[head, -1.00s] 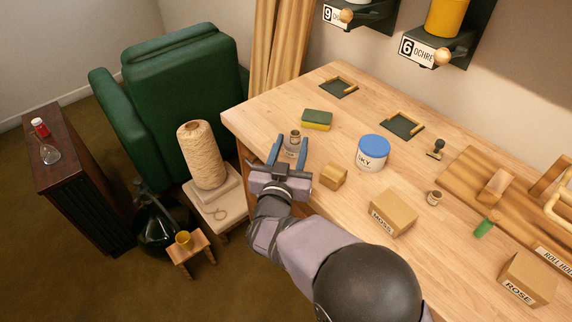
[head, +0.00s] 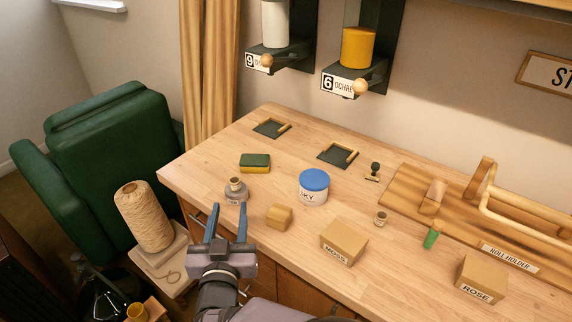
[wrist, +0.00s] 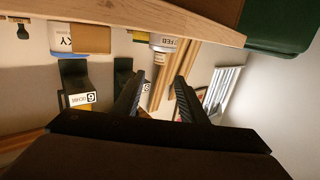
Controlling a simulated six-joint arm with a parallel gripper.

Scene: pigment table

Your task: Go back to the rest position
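My gripper (head: 227,218) is open and empty at the table's (head: 330,262) near left edge, its two blue-grey fingers pointing toward the back. A small grey bottle with a tan stopper (head: 236,192) stands upright on the table just beyond the fingertips. In the wrist view the open fingers (wrist: 159,75) show dark and apart, with nothing between them touching; the labelled bottle (wrist: 164,43) appears past their tips, with a gap.
A wood block (head: 279,217), blue-lidded SKY jar (head: 313,192), sponge (head: 255,162) and MOSS box (head: 343,242) stand nearby. The roll holder (head: 460,225) is at right. A twine spool (head: 144,215) and green armchair (head: 110,150) are left of the table.

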